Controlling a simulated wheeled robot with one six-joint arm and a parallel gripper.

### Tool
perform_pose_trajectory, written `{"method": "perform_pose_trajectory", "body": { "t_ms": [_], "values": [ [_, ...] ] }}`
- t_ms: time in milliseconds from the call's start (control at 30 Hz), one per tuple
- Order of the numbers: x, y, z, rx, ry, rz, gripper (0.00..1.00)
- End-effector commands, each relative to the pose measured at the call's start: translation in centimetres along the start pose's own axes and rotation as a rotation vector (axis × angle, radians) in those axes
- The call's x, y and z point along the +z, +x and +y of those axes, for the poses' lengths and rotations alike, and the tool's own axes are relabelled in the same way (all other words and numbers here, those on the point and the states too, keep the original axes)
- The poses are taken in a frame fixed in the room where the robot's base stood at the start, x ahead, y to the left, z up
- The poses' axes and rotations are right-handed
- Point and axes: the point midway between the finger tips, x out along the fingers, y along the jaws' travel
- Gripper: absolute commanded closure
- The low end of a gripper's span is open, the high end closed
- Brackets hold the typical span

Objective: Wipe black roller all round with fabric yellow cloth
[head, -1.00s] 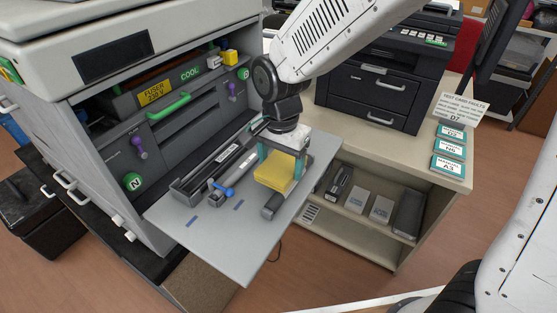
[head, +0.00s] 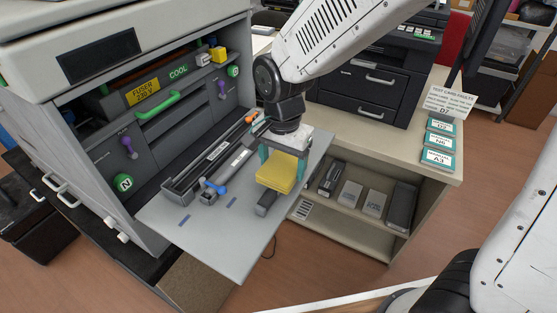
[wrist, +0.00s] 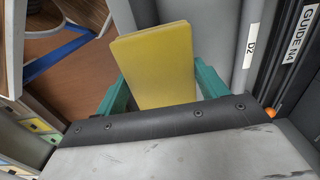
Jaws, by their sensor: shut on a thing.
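The yellow cloth (head: 275,179) is a thick folded pad between the teal fingers of my gripper (head: 281,167), which is shut on it. In the wrist view the cloth (wrist: 158,65) sticks out beyond the fingers of my gripper (wrist: 155,92). A dark bar (head: 264,208), apparently the black roller, lies on the grey pull-out shelf (head: 215,250). Its near end shows past the cloth's front edge. The cloth and gripper hide most of the bar, and I cannot tell whether the cloth touches it.
A grey unit with a blue knob (head: 214,188) and a long black guide (head: 196,172) lie left of the gripper. The open printer (head: 120,215) stands behind them. A cabinet (head: 430,190) with items on its lower shelf is on the right. The shelf's front is clear.

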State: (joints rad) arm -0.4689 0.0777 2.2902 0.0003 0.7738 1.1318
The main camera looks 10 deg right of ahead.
Motion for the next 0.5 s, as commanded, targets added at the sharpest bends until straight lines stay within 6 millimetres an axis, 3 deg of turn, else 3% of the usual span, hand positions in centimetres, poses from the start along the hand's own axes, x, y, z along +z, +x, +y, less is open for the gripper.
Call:
{"method": "perform_pose_trajectory", "body": {
  "t_ms": [500],
  "values": [
    [0.0,0.1,1.2,0.001,-0.001,0.000,0.46]
  ]
}}
